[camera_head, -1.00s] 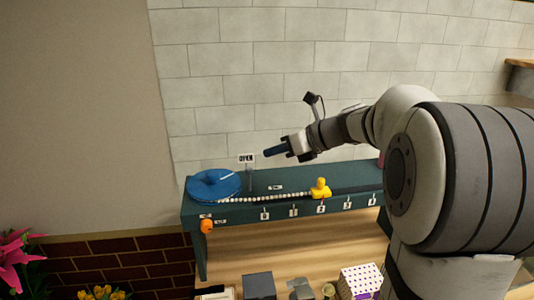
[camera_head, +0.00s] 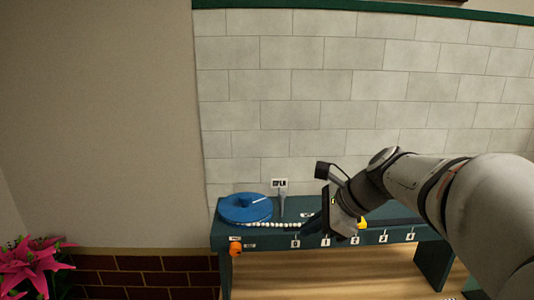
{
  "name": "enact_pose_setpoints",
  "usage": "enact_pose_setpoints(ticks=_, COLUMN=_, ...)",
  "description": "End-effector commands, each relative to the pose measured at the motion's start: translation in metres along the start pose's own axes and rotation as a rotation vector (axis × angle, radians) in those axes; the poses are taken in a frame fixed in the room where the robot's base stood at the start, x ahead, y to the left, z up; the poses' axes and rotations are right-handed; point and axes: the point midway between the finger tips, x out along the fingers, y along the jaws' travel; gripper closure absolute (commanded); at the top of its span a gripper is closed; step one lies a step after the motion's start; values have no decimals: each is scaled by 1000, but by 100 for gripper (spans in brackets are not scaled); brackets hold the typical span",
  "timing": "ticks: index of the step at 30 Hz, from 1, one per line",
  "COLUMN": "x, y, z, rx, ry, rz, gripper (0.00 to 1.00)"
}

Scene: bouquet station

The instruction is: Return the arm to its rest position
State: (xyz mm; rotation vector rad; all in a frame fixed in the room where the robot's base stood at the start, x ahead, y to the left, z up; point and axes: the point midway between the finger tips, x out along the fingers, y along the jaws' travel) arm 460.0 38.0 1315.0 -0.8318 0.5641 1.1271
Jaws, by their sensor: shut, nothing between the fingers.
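My gripper (camera_head: 316,222) is in front of the green shelf in the head view, with its dark fingers pointing down and to the left. It is shut, and I see nothing held in it. My arm reaches in from the right edge, bent at the wrist, with a small dark camera block above the gripper. The gripper and wrist hide part of the shelf's middle.
The green shelf (camera_head: 434,262) carries a blue ribbon-like spool (camera_head: 245,208), a white bead row (camera_head: 286,224), an OPEN sign (camera_head: 280,184), a partly hidden yellow piece (camera_head: 361,224) and numbered tags. An orange knob (camera_head: 235,248) is on its front. Pink flowers (camera_head: 32,266) stand lower left.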

Motion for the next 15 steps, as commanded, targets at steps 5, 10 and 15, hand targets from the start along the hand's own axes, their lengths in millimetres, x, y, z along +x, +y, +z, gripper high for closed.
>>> enact_pose_setpoints(ticks=5, x=27, y=93, z=-42, rx=-661, ry=218, rz=143, gripper=100)
enact_pose_setpoints(ticks=10, x=36, y=153, z=-83, rx=-1242, ry=358, rz=329, gripper=100)
enact_pose_setpoints(ticks=15, x=38, y=183, z=-109, rx=-1603, ry=421, rz=475, gripper=100)
